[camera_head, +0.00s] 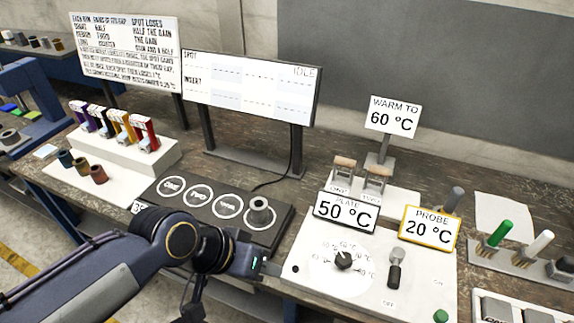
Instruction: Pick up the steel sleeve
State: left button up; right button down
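A grey metal sleeve (260,212), a short upright ring with a dark hole, stands on the rightmost circle of the dark board (166,205); it looks like the steel sleeve. My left arm comes in from the lower left. My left gripper (272,269) is in front of the board, beside the left edge of the hot plate panel, nearer to me than the sleeve and apart from it. Its fingers are small and seen edge-on, so I cannot tell whether they are open. Nothing is seen held in it. My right gripper is not in view.
A hot plate panel (300,255) with a knob (344,260) and switch stands right of the gripper. Teal, brown and reddish sleeves (82,166) stand at the left, before a rack of coloured clips (125,152). A display screen (250,88) stands behind the board.

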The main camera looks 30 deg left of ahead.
aim_at(258, 206)
jog(key=i+j+u, duration=0.1)
jog(key=u, duration=1.15)
jog(key=i+j, duration=0.1)
jog(key=j, duration=0.3)
jog(key=i+j, duration=0.1)
jog(key=j, duration=0.35)
jog(key=i+j, duration=0.1)
jog(key=j, duration=0.3)
jog(key=u, duration=0.05)
